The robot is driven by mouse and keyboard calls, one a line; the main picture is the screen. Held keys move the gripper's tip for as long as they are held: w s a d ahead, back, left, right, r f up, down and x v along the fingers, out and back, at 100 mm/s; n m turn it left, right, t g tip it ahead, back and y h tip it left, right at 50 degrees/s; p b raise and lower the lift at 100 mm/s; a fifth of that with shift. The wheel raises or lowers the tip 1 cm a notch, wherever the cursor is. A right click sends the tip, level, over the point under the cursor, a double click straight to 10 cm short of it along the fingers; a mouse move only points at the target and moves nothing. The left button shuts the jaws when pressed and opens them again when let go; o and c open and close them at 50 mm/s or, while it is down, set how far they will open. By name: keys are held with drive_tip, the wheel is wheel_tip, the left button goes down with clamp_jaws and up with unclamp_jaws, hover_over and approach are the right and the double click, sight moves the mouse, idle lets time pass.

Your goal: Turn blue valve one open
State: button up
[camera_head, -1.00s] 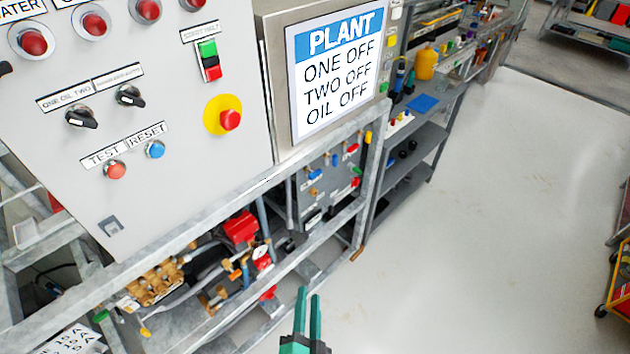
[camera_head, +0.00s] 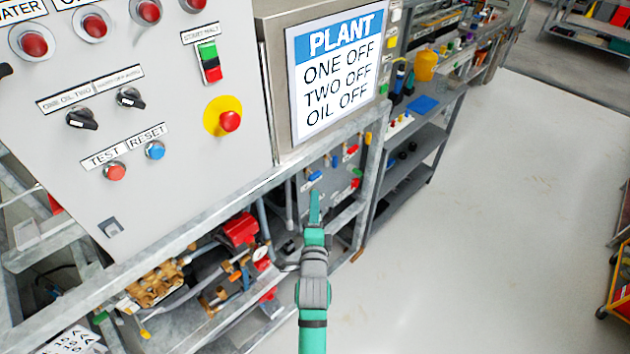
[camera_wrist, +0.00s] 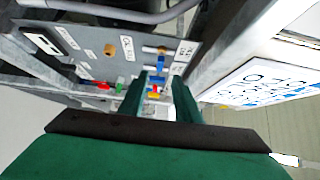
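A grey valve panel (camera_head: 312,199) behind the frame below the PLANT sign carries small coloured valve handles. Two handles are blue: one lower left (camera_head: 315,175) and one higher right (camera_head: 334,161). I cannot read which is number one. My green gripper (camera_head: 314,194) is in front of the panel, just below the lower-left blue handle. In the wrist view the two fingers (camera_wrist: 160,84) are apart, with blue handle parts (camera_wrist: 157,79) showing in the gap beyond them. No contact is clear, and the fingers partly hide the handles.
Red (camera_head: 352,149), yellow (camera_head: 368,137) and green (camera_head: 358,171) handles sit close by on the panel. A grey metal frame rail (camera_head: 345,217) runs beside my arm. The control cabinet (camera_head: 150,200) and PLANT sign (camera_head: 337,70) overhang the panel.

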sight(315, 179)
drive_tip(key=w, duration=1)
drive_tip(key=shift+s, duration=0.1)
clamp_jaws()
